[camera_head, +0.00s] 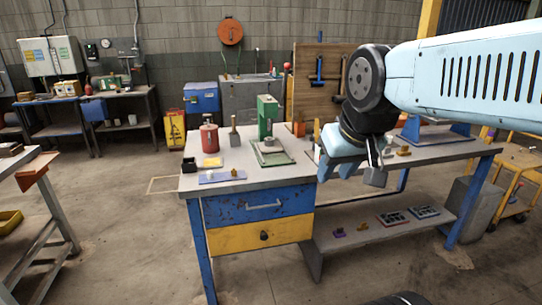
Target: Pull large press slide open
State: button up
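A green press (268,117) stands upright on the workbench top, with a pale plate in a green-edged base (271,153) at its foot. I cannot tell which part is its slide. Under the bench top, a blue drawer (230,213) with a light bar handle (263,206) sits above a yellow drawer (230,242) with a dark round knob (264,236). Both drawers look shut. My gripper (352,172) hangs above the bench's front edge, right of the press and the drawers, apart from them. Its finger gap is unclear.
A red canister (209,138), a blue tray (222,177) and small blocks stand on the bench's left part. A lower shelf (385,229) holds small parts at right. Another table (40,169) stands at far left. The floor before the drawers is clear.

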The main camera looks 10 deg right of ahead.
aim_at(269, 146)
jog(key=z, duration=0.4)
jog(key=i, duration=1.1)
jog(key=u, duration=0.4)
